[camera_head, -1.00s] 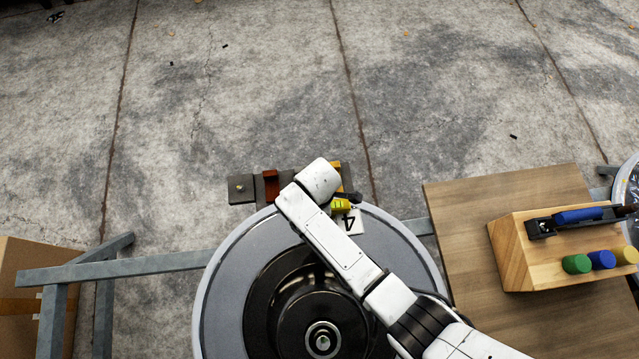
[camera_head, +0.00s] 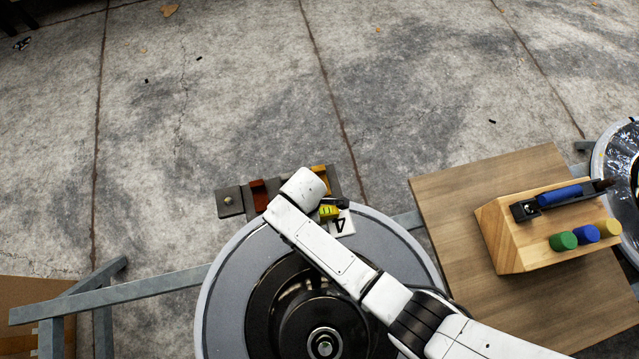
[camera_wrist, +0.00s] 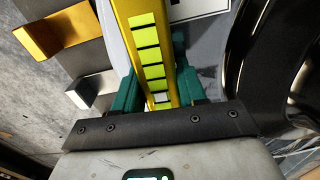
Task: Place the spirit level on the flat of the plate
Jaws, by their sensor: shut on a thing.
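The spirit level (camera_head: 329,212) is yellow with green windows. In the head view only a short part of it shows beside the end of my arm. In the wrist view the level (camera_wrist: 146,45) runs lengthwise between the teal fingers of my gripper (camera_wrist: 157,85), which are shut on it. The plate (camera_head: 225,275) is a round grey disc with a dark hub. The level is over the plate's far rim, next to a white tag marked 4 (camera_head: 343,224). I cannot tell whether it touches the plate.
A dark rack with a reddish-brown block (camera_head: 259,194) stands beyond the plate's far edge. A wooden table (camera_head: 440,205) to the right bears a wooden holder (camera_head: 510,252) with coloured handles. A grey metal frame (camera_head: 150,284) lies left.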

